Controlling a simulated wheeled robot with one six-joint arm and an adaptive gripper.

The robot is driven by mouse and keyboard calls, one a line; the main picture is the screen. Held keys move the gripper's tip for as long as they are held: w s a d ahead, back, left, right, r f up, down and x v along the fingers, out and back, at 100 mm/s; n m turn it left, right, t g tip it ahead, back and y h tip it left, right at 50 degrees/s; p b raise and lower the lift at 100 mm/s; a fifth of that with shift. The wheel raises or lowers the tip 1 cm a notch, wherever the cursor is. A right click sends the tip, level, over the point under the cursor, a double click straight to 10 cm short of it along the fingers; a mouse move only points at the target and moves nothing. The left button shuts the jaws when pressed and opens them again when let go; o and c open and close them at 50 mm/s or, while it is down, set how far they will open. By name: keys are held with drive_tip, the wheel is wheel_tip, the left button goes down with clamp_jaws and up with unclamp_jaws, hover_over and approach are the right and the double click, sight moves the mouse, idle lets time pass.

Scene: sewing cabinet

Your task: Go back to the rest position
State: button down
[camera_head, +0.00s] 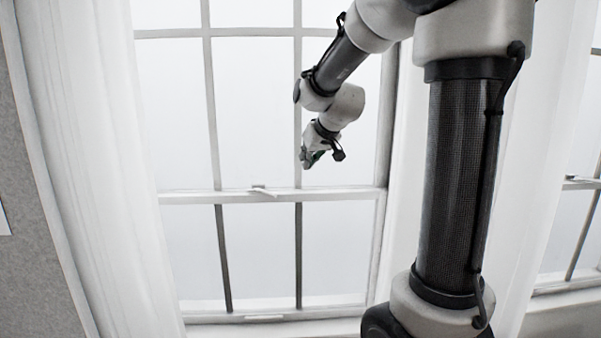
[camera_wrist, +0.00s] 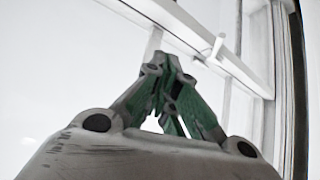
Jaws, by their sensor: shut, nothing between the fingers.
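My gripper (camera_head: 307,160) hangs at the end of my arm in front of the window, in the upper middle of the head view. In the wrist view my gripper (camera_wrist: 158,62) has its green-and-grey fingers drawn together at the tips. It is shut and empty. It appears apart from the window, just above the middle rail in the picture; the exact distance to the glass cannot be told. No sewing cabinet shows in either view.
A tall white window (camera_head: 289,195) with a grid of bars fills the middle, with a small latch (camera_head: 263,191) on its middle rail. A white curtain (camera_head: 95,150) hangs at the left, and another (camera_head: 545,150) hangs at the right behind my arm. Part of a second window (camera_head: 583,184) shows at the far right.

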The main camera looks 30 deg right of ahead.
drive_tip(key=s+a+f+g, duration=0.1)
drive_tip(key=s+f+g, duration=0.1)
drive_tip(key=s, duration=1.4)
drive_tip(key=s+a+f+g, duration=0.2)
drive_tip(key=s, duration=1.4)
drive_tip(key=shift+a+g, duration=0.25)
drive_tip(key=shift+g, duration=0.15)
drive_tip(key=shift+f, duration=0.1)
